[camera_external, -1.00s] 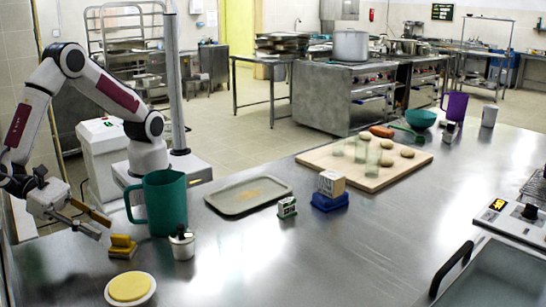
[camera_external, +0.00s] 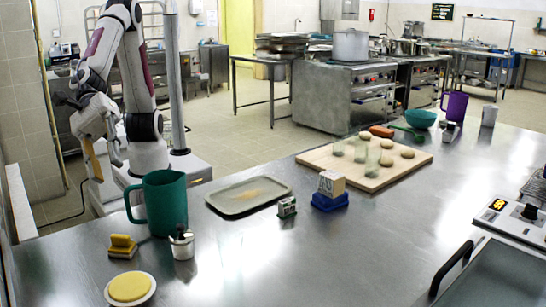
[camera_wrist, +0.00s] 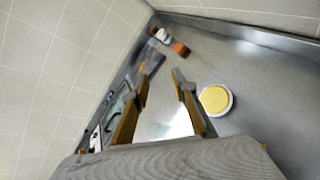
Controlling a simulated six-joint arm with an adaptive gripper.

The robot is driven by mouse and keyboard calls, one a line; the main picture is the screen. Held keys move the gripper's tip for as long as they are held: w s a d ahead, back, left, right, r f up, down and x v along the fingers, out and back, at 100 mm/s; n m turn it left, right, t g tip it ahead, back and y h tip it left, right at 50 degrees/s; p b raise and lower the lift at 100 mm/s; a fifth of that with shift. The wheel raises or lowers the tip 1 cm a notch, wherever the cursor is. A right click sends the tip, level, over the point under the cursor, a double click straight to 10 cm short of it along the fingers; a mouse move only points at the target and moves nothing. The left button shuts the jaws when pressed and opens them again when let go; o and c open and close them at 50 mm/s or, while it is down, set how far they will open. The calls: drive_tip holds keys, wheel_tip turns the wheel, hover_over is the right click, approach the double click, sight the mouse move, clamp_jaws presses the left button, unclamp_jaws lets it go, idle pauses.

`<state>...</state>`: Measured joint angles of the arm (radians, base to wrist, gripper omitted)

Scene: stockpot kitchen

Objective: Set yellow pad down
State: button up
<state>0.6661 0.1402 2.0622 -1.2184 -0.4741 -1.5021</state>
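A small yellow block-shaped pad (camera_external: 122,246) rests on the near left of the steel table, beside the green mug. A round yellow pad (camera_external: 130,287) lies in a white dish nearer the front edge; it also shows in the wrist view (camera_wrist: 216,99). I cannot tell which one the task names. My gripper (camera_external: 100,172) is raised at the far left, beyond the table edge and apart from both. In the wrist view my gripper (camera_wrist: 160,79) has its fingers spread with nothing between them.
A green mug (camera_external: 166,203) and a small metal pot (camera_external: 182,243) stand right of the block. A grey tray (camera_external: 248,196), a green stamp (camera_external: 287,207), a wooden block on a blue base (camera_external: 330,196) and a cutting board (camera_external: 365,180) lie farther back. The table's front middle is clear.

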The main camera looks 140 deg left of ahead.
drive_tip(key=s+a+r+m+g+h, duration=0.35)
drive_tip(key=s+a+m, duration=0.65)
drive_tip(key=m, duration=0.4)
drive_tip(key=s+a+f+m+g+y, duration=0.2)
drive_tip(key=s+a+m, duration=0.4)
drive_tip(key=s+a, duration=0.3)
drive_tip(key=s+a+f+m+g+y, duration=0.2)
drive_tip(key=s+a+f+m+y, duration=0.2)
drive_tip(key=s+a, duration=0.5)
drive_tip(key=s+f+m, duration=0.2)
drive_tip(key=s+f, duration=0.1)
drive_tip(key=s, duration=0.1)
drive_tip(key=shift+a, duration=0.15)
